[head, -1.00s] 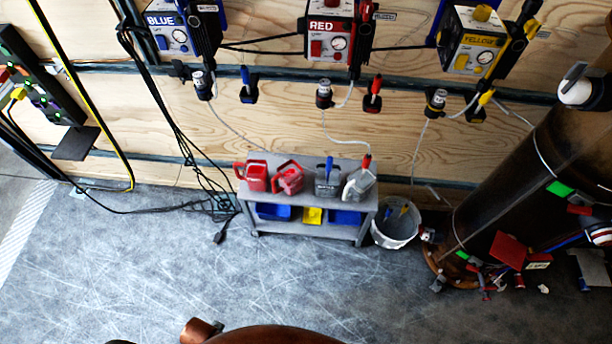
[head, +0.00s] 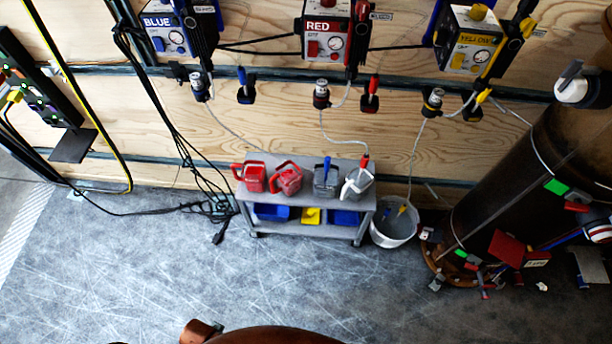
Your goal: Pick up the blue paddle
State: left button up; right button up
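A blue-handled tool (head: 242,82), which looks like a paddle, sits in a black holder on the plywood wall, below the box labelled BLUE (head: 172,32). Another blue handle (head: 327,168) stands up from a dark grey jug (head: 325,182) on top of the grey cart (head: 300,228). I cannot tell for certain which is the blue paddle. A red-handled tool (head: 372,90) and a yellow-handled one (head: 480,103) hang in similar holders. Neither of my grippers is in view.
Two red jugs (head: 250,177) and a light grey jug (head: 358,185) share the cart top. A white bucket (head: 395,230) stands beside the cart. Cables hang at left and lie on the floor. A large dark cylinder (head: 520,190) stands at right. The floor in front is mostly clear.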

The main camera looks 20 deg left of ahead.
aim_at(327, 162)
jog(key=z, duration=2.5)
jog(key=i, duration=1.05)
jog(key=u, duration=2.5)
